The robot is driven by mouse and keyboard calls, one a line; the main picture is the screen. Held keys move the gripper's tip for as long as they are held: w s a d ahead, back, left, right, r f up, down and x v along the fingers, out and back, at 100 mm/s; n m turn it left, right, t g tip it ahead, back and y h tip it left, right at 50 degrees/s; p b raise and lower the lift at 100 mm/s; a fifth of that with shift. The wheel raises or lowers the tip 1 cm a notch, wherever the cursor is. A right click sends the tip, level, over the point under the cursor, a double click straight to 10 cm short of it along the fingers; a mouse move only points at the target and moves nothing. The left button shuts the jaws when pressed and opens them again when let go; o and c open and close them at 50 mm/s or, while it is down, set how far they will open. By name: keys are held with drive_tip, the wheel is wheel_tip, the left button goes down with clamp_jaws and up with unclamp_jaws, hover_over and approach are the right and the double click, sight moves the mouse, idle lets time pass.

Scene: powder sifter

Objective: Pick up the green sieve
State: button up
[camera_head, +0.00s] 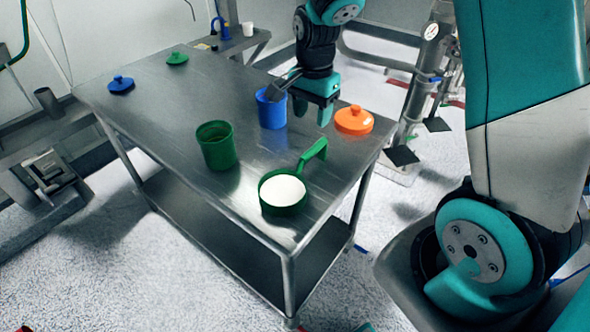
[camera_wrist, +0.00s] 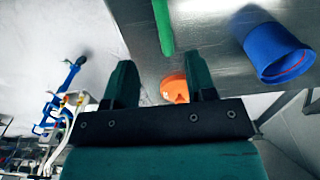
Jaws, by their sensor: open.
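The green sieve (camera_head: 284,197) sits near the front right corner of the metal table, with a pale white round inside it. Its green handle (camera_head: 313,154) points up and to the right in the head view. In the wrist view a green bar (camera_wrist: 163,27), likely this handle, shows at the top centre, beyond my fingers. My gripper (camera_head: 324,112) is open and empty, above the table between the blue cup and the orange lid, apart from the sieve. Its two teal fingers (camera_wrist: 162,82) stand apart in the wrist view.
A blue cup (camera_head: 272,112) stands close beside my gripper; it also shows in the wrist view (camera_wrist: 272,52). An orange lid (camera_head: 354,121) lies at the right edge. A green cup (camera_head: 217,150) stands left of the sieve. Blue (camera_head: 121,85) and green (camera_head: 177,59) lids lie at the far left.

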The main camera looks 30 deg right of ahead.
sight(309, 152)
wheel_tip(309, 152, down, 8)
drive_tip(key=shift+f+p, duration=0.15)
drive_tip(key=shift+p, duration=0.5)
drive_tip(key=shift+w+a+f+p, duration=0.1)
drive_tip(key=shift+f+p, duration=0.4)
drive_tip(key=shift+f, duration=0.8)
drive_tip(key=shift+w+f+p, duration=0.1)
drive_tip(key=shift+f+p, duration=0.35)
drive_tip(key=shift+f, duration=0.8)
clamp_jaws()
wheel_tip(309, 152, up, 20)
drive_tip(key=b, duration=0.3)
